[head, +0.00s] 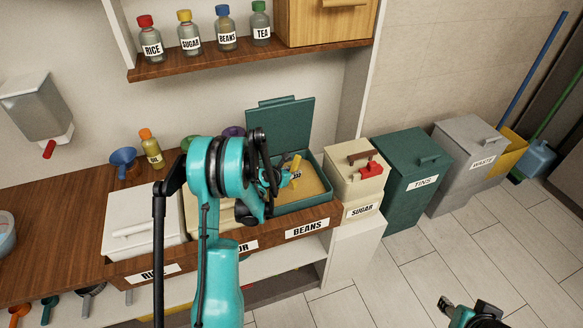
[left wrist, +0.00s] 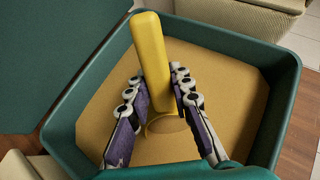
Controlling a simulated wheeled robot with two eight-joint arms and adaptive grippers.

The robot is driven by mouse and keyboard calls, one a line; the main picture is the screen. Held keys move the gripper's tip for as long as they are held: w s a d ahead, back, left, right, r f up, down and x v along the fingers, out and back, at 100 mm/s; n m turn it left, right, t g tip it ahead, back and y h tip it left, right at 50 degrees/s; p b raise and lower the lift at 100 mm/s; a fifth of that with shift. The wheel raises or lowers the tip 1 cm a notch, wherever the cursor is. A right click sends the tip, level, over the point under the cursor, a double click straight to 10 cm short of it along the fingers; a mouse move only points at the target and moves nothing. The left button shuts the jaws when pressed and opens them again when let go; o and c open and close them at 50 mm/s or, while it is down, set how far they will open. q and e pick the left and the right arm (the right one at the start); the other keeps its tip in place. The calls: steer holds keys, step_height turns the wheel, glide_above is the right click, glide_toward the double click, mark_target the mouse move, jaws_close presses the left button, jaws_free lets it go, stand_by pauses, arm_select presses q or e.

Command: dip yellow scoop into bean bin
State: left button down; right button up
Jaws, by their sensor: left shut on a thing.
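The bean bin (head: 326,192) is a green box behind the BEANS label, with its lid raised at the back and tan contents inside. The yellow scoop (head: 296,162) shows over the bin, partly hidden by my left gripper (head: 276,178). In the left wrist view, the scoop's yellow handle (left wrist: 150,50) stands up between the fingers of my left gripper (left wrist: 154,92), which is shut on it. The scoop's lower end is at the bean surface (left wrist: 225,95); how deep it sits cannot be told. My right gripper (head: 470,312) is at the bottom right, away from the bins.
A white lidded rice bin (head: 140,222) stands left on the counter. A cream sugar bin (head: 352,185) with a red item on its lid stands right of the beans. Green tins (head: 408,175) and grey waste (head: 462,160) bins follow. Labelled bottles (head: 190,35) line the shelf above.

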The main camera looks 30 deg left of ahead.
mark_target(298, 156)
arm_select(q)
steer(key=shift+w+d+r+g+y+p, duration=0.1)
steer(key=shift+w+r+g+p, duration=0.4)
steer(key=shift+r+g+p, duration=1)
steer(key=shift+w+a+r+g+y+p, duration=0.1)
steer(key=shift+w+r+g+p, duration=0.5)
steer(key=shift+g, duration=1.55)
steer(key=shift+w+d+r+g+y+p, duration=0.1)
steer(key=shift+w+r+g+p, duration=0.3)
steer(key=shift+r+g+p, duration=1.15)
steer(key=shift+f+g, duration=0.3)
steer(key=shift+f, duration=0.15)
steer(key=shift+d+b, duration=0.1)
steer(key=shift+b, duration=0.2)
